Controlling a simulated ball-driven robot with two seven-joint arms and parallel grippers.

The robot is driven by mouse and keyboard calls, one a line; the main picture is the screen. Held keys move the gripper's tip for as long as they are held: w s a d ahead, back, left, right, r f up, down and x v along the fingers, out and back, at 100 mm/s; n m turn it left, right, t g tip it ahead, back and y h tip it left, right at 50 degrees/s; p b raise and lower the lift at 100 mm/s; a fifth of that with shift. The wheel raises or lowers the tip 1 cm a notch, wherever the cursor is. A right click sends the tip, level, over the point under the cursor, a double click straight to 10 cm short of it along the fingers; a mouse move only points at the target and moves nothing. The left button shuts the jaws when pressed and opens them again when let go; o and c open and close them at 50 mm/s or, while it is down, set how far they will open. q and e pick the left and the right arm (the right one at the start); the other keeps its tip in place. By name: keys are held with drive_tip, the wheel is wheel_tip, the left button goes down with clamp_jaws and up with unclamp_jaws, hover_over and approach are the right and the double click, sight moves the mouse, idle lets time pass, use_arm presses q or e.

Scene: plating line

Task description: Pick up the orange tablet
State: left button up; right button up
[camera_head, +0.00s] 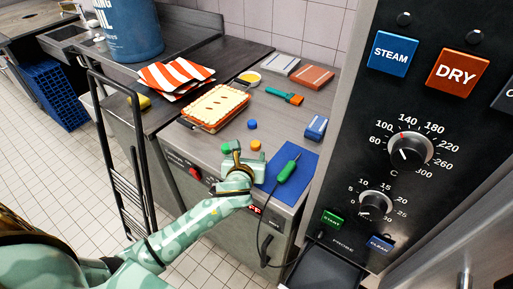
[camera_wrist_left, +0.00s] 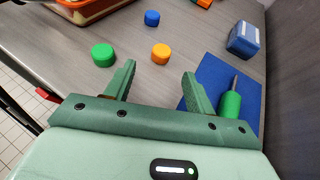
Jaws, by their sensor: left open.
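The orange tablet (camera_head: 255,146) is a small round disc on the grey counter. In the left wrist view the orange tablet (camera_wrist_left: 161,53) lies just beyond the gap between my fingertips. My left gripper (camera_head: 248,155) is open and empty, close in front of the tablet and not around it. In the left wrist view both fingers of the left gripper (camera_wrist_left: 159,75) are spread wide. A green tablet (camera_wrist_left: 103,54) lies to the left of the orange one, and a blue tablet (camera_wrist_left: 152,18) lies farther back. My right gripper is not in view.
A blue mat (camera_head: 300,164) with a green-handled probe (camera_head: 288,169) lies to the right. A blue box (camera_head: 316,127) stands behind it. An orange tray (camera_head: 214,107) is at the back left. The control panel (camera_head: 440,110) rises at the right.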

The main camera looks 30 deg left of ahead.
sight(255, 145)
use_arm(q)
drive_tip(key=x, duration=0.3)
drive_tip(key=shift+f+b, duration=0.1)
drive_tip(key=shift+b, duration=0.25)
drive_tip(key=b+x, duration=0.2)
drive_tip(key=x, duration=0.3)
drive_tip(key=shift+w+d, duration=0.15)
drive_tip(key=c, duration=1)
